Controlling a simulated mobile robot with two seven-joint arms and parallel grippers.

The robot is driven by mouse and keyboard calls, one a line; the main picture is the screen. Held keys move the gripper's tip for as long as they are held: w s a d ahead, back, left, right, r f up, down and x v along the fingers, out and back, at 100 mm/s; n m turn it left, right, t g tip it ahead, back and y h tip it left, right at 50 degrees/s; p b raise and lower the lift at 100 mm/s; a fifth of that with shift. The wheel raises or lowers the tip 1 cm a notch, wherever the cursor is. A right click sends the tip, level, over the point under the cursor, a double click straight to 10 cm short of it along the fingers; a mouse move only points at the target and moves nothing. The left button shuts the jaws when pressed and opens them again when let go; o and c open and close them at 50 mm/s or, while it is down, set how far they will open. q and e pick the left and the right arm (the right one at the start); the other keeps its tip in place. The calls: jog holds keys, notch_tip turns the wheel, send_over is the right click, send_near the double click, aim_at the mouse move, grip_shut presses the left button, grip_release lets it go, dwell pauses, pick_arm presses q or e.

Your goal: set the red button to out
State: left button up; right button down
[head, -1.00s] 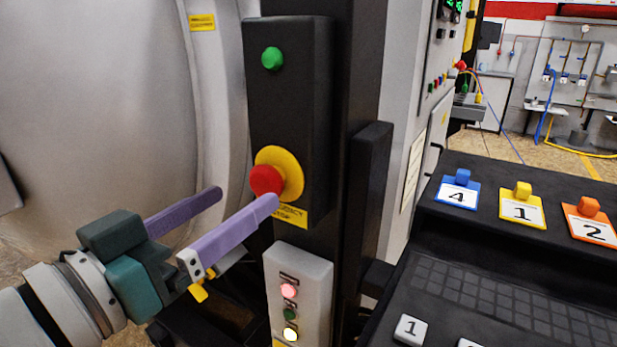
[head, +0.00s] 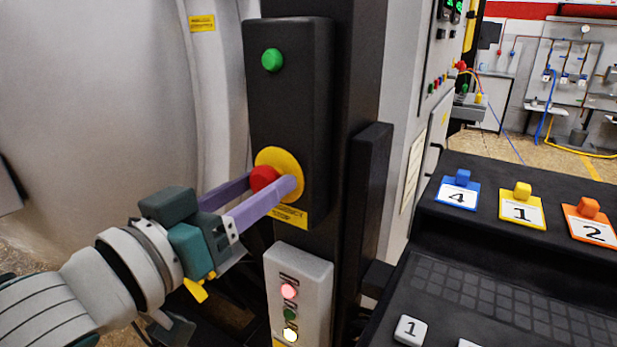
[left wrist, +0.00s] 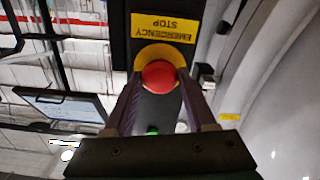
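The red button (head: 263,178) is a round mushroom head on a yellow ring (head: 295,163), on the black control box (head: 290,100). In the left wrist view, the red button (left wrist: 159,76) is between the two fingers, below an upside-down EMERGENCY STOP label (left wrist: 163,28). My left gripper (head: 272,184) has purple fingers, one on each side of the button, and looks closed on it. The near finger hides part of its lower right side; the far fingertip passes behind its left side. Exact finger contact is hard to see. My right gripper is out of view.
A green button (head: 272,59) sits higher on the same box. A grey lamp panel (head: 303,275) stands below, its top and bottom lamps bright. A black console (head: 470,255) with numbered blocks is at the right. The large grey furnace shell (head: 90,110) is at the left.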

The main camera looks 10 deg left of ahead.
pick_arm(q)
grip_shut()
dwell(0.3)
jog(key=shift+s+a+r+p, duration=0.1)
jog(key=shift+s+a+p, duration=0.15)
jog(key=shift+s+p, duration=0.4)
jog(key=o, duration=0.6)
grip_release()
jog(key=shift+s, duration=0.1)
jog(key=shift+s+a, duration=0.1)
